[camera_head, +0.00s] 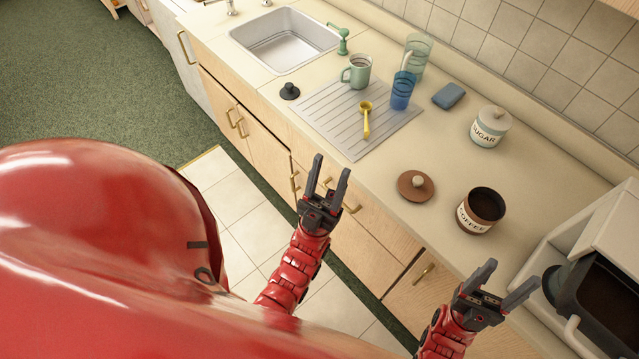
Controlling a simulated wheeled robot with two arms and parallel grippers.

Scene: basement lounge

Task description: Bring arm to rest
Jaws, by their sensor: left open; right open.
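My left gripper (328,178) is open and empty, in front of the cabinet doors near the counter's front edge. My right gripper (505,282) is open and empty, at the front edge of the counter close to the coffee maker. Both red arms come up from the bottom of the head view. Neither gripper touches anything that I can make out.
The counter (375,190) holds an open coffee jar (478,212), its brown lid (415,186), a sugar jar (490,127), a yellow scoop (366,120), a green mug (357,72), a blue cup (402,91) and a blue sponge (448,96). A coffee maker (595,290) stands at right.

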